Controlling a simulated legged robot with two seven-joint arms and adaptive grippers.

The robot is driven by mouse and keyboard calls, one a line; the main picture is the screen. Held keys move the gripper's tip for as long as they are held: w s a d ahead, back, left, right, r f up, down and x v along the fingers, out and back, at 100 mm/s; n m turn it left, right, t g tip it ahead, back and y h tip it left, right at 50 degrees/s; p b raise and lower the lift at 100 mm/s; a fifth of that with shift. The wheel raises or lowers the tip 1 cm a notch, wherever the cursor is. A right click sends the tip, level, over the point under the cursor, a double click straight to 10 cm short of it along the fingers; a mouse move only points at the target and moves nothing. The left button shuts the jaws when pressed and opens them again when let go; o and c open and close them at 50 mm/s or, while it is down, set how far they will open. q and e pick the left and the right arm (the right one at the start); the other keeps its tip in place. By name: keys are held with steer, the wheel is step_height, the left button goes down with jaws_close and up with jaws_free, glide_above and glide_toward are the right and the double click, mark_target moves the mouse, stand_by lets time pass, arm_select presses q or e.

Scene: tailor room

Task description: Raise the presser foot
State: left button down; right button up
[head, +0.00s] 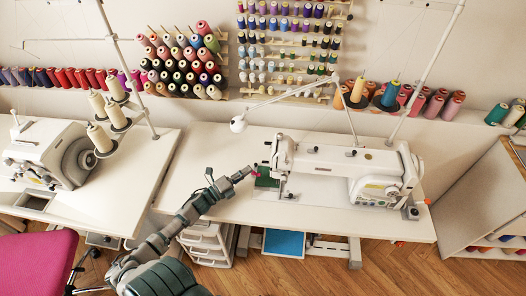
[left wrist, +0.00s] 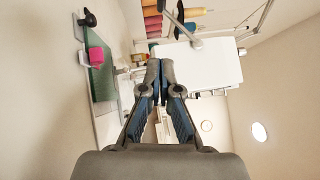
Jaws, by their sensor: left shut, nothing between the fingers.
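The white sewing machine (head: 335,165) stands on a white table. Its needle end is at the left, by a green piece (head: 266,180) lying on the table. My left gripper (head: 250,169) reaches in from the left and is close to the needle end; I cannot tell whether it touches. The left wrist view shows its fingers (left wrist: 160,70) together with nothing between them, in front of the white machine head (left wrist: 200,65). The presser foot and its lever are too small to make out. My right gripper is not in view.
A green mat (left wrist: 101,75) with a pink object (left wrist: 96,57) shows at the left wrist view's left. A second machine (head: 45,150) stands left. Thread racks line the wall. The table's front left is clear.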

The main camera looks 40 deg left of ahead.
arm_select(q)
steer(key=x, duration=0.7)
steer(key=shift+w+a+b, duration=0.15)
steer(key=shift+w+b, duration=0.1)
steer(key=shift+b, duration=0.05)
steer(key=w+a, duration=0.2)
steer(key=w, duration=0.1)
steer(key=shift+r, duration=0.1)
steer(key=shift+w+r+b, duration=0.2)
steer(key=shift+w+b, duration=0.1)
steer(key=shift+w, duration=0.1)
steer(key=shift+d+r, duration=0.1)
steer(key=shift+d, duration=0.05)
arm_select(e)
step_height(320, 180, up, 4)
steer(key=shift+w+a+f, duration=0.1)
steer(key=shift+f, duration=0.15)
